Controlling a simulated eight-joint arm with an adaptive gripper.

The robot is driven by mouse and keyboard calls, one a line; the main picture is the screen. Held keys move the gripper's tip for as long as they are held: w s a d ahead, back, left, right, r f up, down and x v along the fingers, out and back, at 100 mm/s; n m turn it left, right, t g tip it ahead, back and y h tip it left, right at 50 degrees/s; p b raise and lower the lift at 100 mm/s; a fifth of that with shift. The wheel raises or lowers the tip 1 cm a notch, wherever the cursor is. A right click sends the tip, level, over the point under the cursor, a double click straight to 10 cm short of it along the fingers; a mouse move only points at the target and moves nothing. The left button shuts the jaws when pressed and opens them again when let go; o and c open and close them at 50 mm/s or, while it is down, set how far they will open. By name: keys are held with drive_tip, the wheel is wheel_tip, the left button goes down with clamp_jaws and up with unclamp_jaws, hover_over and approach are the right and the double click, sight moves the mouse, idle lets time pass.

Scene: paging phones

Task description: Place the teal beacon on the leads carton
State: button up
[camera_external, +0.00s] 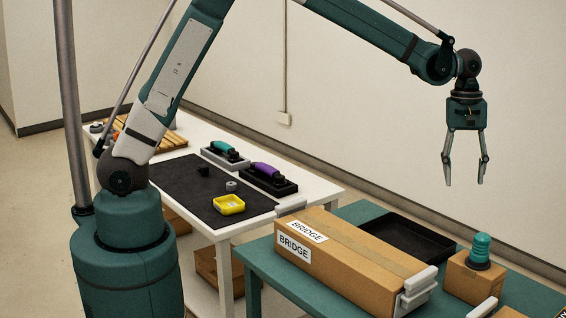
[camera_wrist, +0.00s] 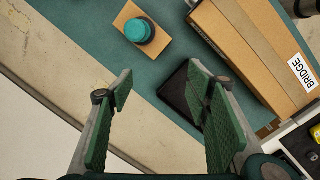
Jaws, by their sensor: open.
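The teal beacon (camera_external: 481,248) is a ribbed dome on a dark base. It stands upright on a small brown carton (camera_external: 461,275) at the right of the green table. In the wrist view the beacon (camera_wrist: 138,29) sits on that carton (camera_wrist: 125,16), ahead of my fingers. No label reading "leads" is legible, so I cannot tell which carton that is. A long brown carton (camera_external: 345,254) is labelled BRIDGE; it also shows in the wrist view (camera_wrist: 247,48). My gripper (camera_external: 465,183) is open and empty, high above the table and beacon. Its spread fingers (camera_wrist: 158,78) show in the wrist view.
A black tray (camera_external: 440,245) lies behind the BRIDGE carton. Grey pieces (camera_external: 416,290) sit at that carton's near end. Another brown carton (camera_external: 507,312) is cut off at the bottom edge.

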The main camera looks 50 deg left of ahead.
drive_tip(key=s+a+r+m+t, duration=0.1)
drive_tip(key=s+a+r, duration=0.35)
drive_tip(key=a, duration=0.45)
drive_tip(key=s+a+r+m+t, duration=0.2)
drive_tip(key=s+a+r, duration=0.25)
drive_tip(key=a, duration=0.55)
drive_tip(key=s+a+r+m+t, duration=0.1)
drive_tip(key=s+a+r, duration=0.4)
drive_tip(key=a, duration=0.4)
drive_tip(key=s+a+f+m+t, duration=0.1)
drive_tip(key=s+a+f+m, duration=0.1)
drive_tip(key=s+a, duration=0.7)
drive_tip(key=s+a+f+m+t+y, duration=0.1)
drive_tip(key=s+a+f+m+t, duration=0.1)
drive_tip(key=s+a, duration=0.8)
drive_tip(key=shift+s+t, duration=0.3)
drive_tip(key=shift+s, duration=0.85)
